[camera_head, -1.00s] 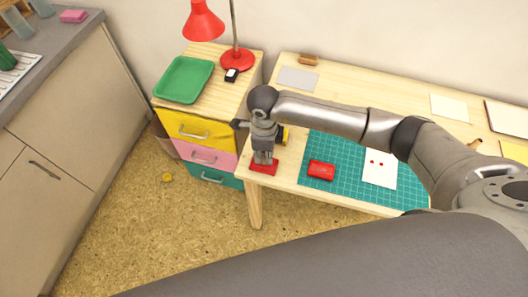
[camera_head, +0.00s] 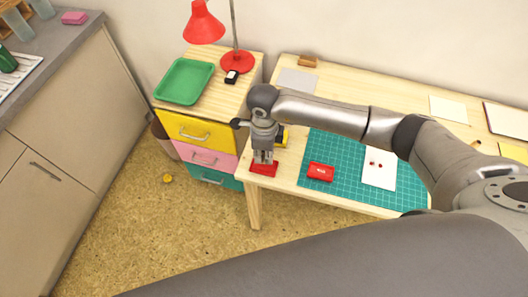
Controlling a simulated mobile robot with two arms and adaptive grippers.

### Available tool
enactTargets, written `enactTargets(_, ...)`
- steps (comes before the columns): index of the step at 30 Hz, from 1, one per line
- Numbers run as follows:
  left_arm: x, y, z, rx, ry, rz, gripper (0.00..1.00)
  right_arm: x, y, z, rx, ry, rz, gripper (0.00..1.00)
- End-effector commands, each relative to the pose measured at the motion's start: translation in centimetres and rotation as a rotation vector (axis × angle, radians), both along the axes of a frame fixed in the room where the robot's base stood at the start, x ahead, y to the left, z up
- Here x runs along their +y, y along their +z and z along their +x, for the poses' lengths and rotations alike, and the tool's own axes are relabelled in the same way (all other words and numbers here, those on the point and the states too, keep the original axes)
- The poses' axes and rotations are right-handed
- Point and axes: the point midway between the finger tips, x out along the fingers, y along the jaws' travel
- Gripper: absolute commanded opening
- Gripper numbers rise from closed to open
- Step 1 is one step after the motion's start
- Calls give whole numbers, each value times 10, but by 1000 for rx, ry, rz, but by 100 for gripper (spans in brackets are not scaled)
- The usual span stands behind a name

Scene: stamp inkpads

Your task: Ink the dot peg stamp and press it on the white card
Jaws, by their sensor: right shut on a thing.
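My right gripper (camera_head: 263,160) points down over a red inkpad (camera_head: 264,171) at the left front corner of the wooden desk. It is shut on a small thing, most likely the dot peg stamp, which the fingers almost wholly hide. I cannot tell whether the stamp touches the pad. The white card (camera_head: 379,180) lies on the green cutting mat (camera_head: 345,152), with two red dots in its upper half. My left gripper is out of view.
A red box with pale lettering (camera_head: 321,172) lies on the mat between pad and card. A yellow object (camera_head: 284,136) shows behind the gripper. A drawer unit with a green tray (camera_head: 183,80) and red lamp (camera_head: 237,61) stands left of the desk.

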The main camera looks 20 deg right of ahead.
Motion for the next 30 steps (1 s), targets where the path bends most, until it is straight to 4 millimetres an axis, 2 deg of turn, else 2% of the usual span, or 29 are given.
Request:
enactTargets(18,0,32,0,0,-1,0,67,0,50,0,-1,-1,0,0)
enactTargets(30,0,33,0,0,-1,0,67,0,53,0,-1,0,0,0)
